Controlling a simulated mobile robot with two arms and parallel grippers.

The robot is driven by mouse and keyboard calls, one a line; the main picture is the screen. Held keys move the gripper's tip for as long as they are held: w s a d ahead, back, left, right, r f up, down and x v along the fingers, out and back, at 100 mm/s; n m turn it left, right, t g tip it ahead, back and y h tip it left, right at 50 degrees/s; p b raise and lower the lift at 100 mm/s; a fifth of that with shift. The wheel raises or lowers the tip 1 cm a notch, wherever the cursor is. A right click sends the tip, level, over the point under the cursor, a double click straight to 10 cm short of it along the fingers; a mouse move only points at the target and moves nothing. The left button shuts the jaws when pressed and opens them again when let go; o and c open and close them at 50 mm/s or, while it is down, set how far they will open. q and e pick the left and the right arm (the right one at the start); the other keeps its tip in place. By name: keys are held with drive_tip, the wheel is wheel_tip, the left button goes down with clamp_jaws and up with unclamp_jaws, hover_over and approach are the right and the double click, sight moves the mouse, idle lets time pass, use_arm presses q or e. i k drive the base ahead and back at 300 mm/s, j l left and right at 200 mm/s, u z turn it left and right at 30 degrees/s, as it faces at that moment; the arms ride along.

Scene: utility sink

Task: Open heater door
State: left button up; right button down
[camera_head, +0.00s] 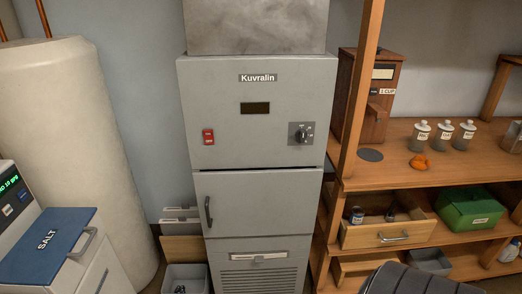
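The heater (260,120) is a tall grey cabinet labelled "Kuvralin", standing in the middle of the view. Its upper panel has a dark display (255,108), a red switch (208,137) and a black knob (303,134). Below the panel is the heater door (262,205), flat and grey, and it looks closed. A dark vertical door handle (208,211) sits near its left edge. A vented lower panel (260,279) is beneath the door.
A wooden shelf unit (358,95) stands close on the right, with an open drawer (388,234) and a green box (468,209). A cream tank (80,130) and a blue-lidded salt box (45,245) stand on the left. A grey bin (186,279) sits beside the heater's lower left.

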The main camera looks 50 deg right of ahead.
sight(268, 201)
drive_tip(key=z, duration=1.5)
